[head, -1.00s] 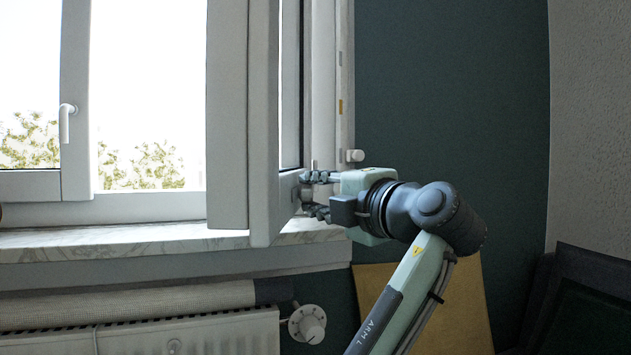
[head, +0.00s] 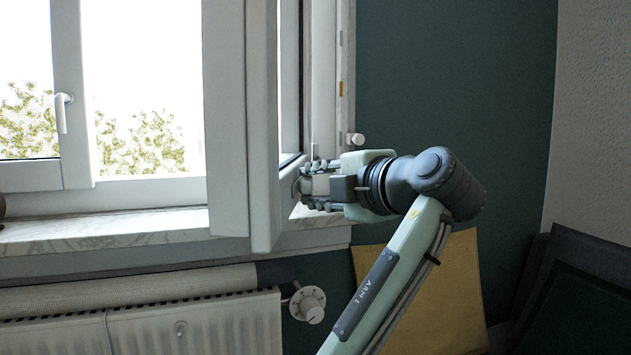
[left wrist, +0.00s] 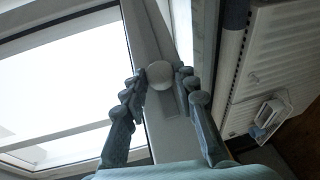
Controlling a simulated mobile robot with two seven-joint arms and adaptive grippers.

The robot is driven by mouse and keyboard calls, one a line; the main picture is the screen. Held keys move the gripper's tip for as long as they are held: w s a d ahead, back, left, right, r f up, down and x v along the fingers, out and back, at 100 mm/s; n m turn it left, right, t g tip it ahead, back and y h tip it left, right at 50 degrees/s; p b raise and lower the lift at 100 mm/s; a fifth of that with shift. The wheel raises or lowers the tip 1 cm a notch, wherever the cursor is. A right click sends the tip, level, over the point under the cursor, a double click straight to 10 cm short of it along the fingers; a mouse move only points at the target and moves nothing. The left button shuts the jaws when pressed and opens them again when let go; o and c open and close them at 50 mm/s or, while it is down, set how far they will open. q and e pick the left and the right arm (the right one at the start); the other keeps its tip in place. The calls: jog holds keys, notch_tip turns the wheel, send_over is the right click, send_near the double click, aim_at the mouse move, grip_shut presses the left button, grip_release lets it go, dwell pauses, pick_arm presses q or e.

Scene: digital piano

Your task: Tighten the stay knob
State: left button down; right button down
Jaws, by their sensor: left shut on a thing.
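The stay knob (left wrist: 160,75) is a pale round knob at the edge of the open window sash (head: 264,120). My left gripper (head: 306,186) reaches in from the right at the lower part of the sash edge. Its dark jointed fingers are shut on the knob, one above and one below in the head view, where the fingers partly hide the knob. In the left wrist view my left gripper (left wrist: 164,78) has a finger on each side of the knob. My right gripper is not in view.
A marble sill (head: 110,226) runs under the window. A radiator (head: 190,325) with a round valve (head: 307,304) is below. A small white knob (head: 355,139) sits on the frame just above my gripper. A yellowish board (head: 450,290) leans on the dark wall.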

pick_arm(q)
jog(key=shift+f, duration=0.15)
jog(key=c, duration=1.2)
grip_release()
jog(key=o, duration=0.7)
jog(key=r, duration=0.8)
jog(key=shift+w+a+r, duration=0.1)
jog(key=shift+w+r, duration=0.05)
jog(key=shift+w, duration=0.1)
jog(key=shift+c, duration=0.2)
jog(key=shift+s+r, duration=0.25)
jog(key=shift+r, duration=0.2)
jog(key=shift+s+r, duration=0.2)
jog(key=shift+r, duration=0.25)
jog(key=c, duration=0.4)
jog(key=shift+s+r, duration=0.15)
jog(key=shift+r, duration=0.15)
jog(key=shift+c, duration=1.2)
jog(key=shift+w+f, duration=0.2)
jog(key=shift+w, duration=0.1)
